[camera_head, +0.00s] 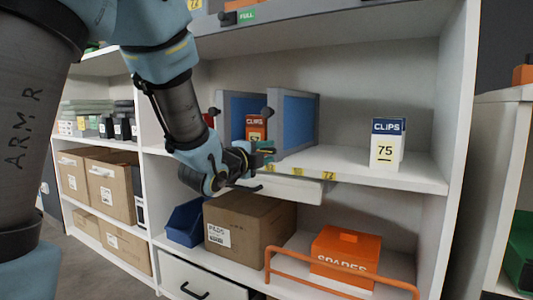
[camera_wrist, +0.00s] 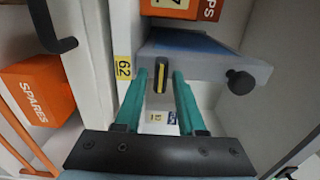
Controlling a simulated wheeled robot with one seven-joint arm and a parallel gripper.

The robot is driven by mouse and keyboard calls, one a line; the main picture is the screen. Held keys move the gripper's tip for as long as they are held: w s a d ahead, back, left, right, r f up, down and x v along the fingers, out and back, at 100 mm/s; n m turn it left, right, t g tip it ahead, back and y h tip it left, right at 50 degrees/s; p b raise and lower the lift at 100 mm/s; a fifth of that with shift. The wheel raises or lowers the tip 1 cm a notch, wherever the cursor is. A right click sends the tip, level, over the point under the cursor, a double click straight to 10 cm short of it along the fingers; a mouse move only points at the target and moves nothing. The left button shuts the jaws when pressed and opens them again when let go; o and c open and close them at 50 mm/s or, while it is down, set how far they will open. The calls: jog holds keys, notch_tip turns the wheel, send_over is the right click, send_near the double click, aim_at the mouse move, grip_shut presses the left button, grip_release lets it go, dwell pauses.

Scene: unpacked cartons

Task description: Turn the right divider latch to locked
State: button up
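The right divider (camera_head: 297,122) is a blue panel with a grey frame, upright on the middle shelf, with a black knob (camera_head: 267,112) at its upper front. In the wrist view, its grey front (camera_wrist: 205,68) shows the same knob (camera_wrist: 241,82). A small black latch with a yellow strip (camera_wrist: 160,77) is on that front. My gripper (camera_head: 264,152) is at the divider's lower front. In the wrist view, its teal fingers (camera_wrist: 160,84) are open, one on each side of the latch, with visible gaps. I cannot tell whether the latch is locked. My gripper hides it in the head view.
The left divider (camera_head: 240,110) and an orange CLIPS box (camera_head: 256,126) stand to the left. A white CLIPS box (camera_head: 387,145) stands right, with free shelf between. Below are a white drawer front (camera_head: 300,190), a cardboard box (camera_head: 250,220) and an orange SPARES box (camera_head: 345,255) behind an orange rail.

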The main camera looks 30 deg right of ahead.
jog(key=shift+o, duration=0.6)
jog(key=b+v, duration=0.3)
jog(key=v, duration=0.7)
jog(key=shift+s+a+b, duration=0.15)
jog(key=shift+a+b, duration=0.15)
jog(key=shift+a, duration=0.05)
